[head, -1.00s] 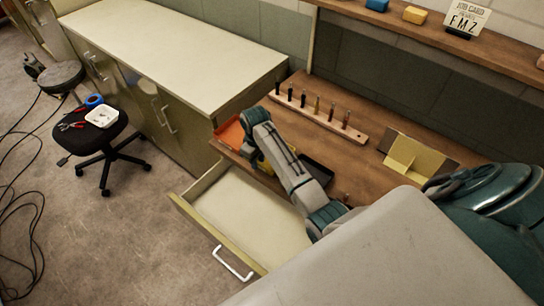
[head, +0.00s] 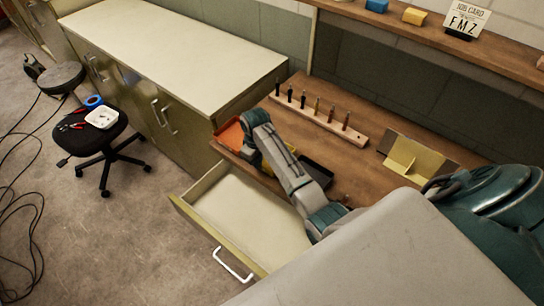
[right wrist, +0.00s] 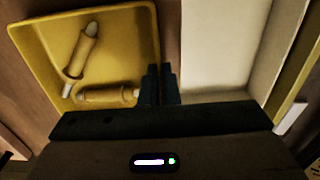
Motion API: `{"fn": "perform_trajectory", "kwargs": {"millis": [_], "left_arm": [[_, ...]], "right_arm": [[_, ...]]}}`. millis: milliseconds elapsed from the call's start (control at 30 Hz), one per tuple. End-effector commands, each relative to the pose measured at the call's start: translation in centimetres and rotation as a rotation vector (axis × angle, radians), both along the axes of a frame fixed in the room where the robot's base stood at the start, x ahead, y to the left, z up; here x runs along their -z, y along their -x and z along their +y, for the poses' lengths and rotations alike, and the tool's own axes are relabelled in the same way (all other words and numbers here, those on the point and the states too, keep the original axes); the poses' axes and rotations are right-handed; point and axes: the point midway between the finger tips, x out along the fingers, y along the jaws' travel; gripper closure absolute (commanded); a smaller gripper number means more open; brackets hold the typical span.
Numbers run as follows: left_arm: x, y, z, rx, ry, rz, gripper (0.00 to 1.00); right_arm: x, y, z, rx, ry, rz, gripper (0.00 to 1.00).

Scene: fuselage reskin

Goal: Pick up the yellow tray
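The yellow tray (right wrist: 118,55) fills the left of the right wrist view. It holds two tan cylindrical pieces with pale ends (right wrist: 82,50). My right gripper (right wrist: 160,72) has its dark fingers close together on either side of the tray's right wall, and looks shut on it. In the head view my right arm reaches over the workbench and hides most of the tray and the fingertips. My left gripper is not in view.
An open, empty-looking drawer (head: 240,205) juts out below the bench front. An orange tray (head: 229,135) lies left of my arm, a black tray (head: 318,168) right of it. A wooden tool rack (head: 318,122) and a yellow angled bracket (head: 412,160) stand further back.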

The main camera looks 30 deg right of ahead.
Motion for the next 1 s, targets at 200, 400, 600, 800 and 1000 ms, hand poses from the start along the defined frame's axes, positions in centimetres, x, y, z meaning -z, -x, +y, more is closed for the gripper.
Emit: {"fn": "perform_trajectory", "kwargs": {"millis": [200, 400, 600, 800, 1000], "left_arm": [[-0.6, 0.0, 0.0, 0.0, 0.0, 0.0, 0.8], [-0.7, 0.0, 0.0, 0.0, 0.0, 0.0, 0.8], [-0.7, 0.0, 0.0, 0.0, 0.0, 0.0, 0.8], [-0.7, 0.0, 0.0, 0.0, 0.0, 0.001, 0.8], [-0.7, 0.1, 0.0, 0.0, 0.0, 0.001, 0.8]], "right_arm": [[-1.3, 0.0, 0.0, 0.0, 0.001, -0.001, 1.0], [-2.2, -0.1, 0.0, 0.0, 0.0, -0.002, 1.0], [-3.2, -0.1, 0.0, 0.0, 0.0, -0.002, 1.0], [-4.1, 0.0, 0.0, 0.0, 0.001, -0.001, 1.0], [-4.4, 0.0, 0.0, 0.0, 0.001, -0.001, 1.0]]}}
